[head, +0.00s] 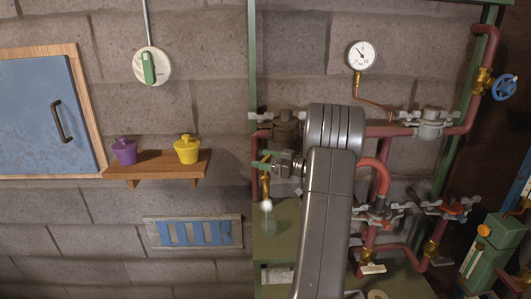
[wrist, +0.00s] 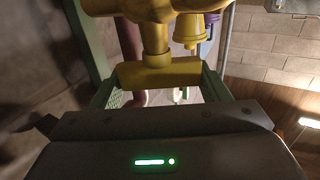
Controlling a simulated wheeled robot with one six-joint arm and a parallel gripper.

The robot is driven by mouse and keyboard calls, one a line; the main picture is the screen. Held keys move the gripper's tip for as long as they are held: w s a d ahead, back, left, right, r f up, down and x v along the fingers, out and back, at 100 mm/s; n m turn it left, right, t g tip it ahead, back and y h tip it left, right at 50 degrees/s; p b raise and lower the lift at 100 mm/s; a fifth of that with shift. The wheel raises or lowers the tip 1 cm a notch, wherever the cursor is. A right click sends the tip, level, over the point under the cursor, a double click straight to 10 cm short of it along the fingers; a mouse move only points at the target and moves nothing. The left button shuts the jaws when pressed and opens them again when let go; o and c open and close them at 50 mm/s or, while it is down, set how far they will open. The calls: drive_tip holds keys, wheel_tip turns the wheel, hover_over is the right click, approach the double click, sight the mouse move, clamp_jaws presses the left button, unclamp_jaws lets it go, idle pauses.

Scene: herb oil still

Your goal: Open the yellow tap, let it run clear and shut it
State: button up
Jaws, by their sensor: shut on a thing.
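The yellow tap (wrist: 152,8) fills the top of the wrist view, with a stem leading down to a yellow crosspiece, its handle (wrist: 158,75). My gripper (wrist: 158,84) has its green fingers on both sides of this handle and is shut on it. In the head view my gripper (head: 263,161) is at the left edge of the pipework, mostly hidden by my own arm. A brassy yellow fitting (head: 264,186) shows just under it. Below that is a small whitish blob (head: 267,205); I cannot tell whether it is running liquid.
Red pipes (head: 388,131) with grey clamps, a pressure gauge (head: 362,55) and a blue handwheel (head: 504,88) are to the right. A wooden shelf (head: 150,164) with a purple pot (head: 124,151) and a yellow pot (head: 187,150) is to the left. A green machine (head: 485,258) stands lower right.

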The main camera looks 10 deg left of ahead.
drive_tip(key=shift+n+g+p, duration=0.5)
drive_tip(key=shift+n+g, duration=0.6)
drive_tip(key=shift+g, duration=0.55)
drive_tip(key=shift+n+g+p, duration=0.45)
drive_tip(key=shift+n+g, duration=0.65)
drive_tip(key=shift+g, duration=0.55)
drive_tip(key=o, duration=0.9)
drive_tip(key=shift+s+a, duration=0.1)
drive_tip(key=w+d, duration=0.1)
drive_tip(key=d, duration=0.3)
drive_tip(key=d+b, duration=0.1)
drive_tip(key=d, duration=0.4)
drive_tip(key=w+d+b, duration=0.1)
drive_tip(key=d, duration=0.3)
drive_tip(key=shift+w+d, duration=0.35)
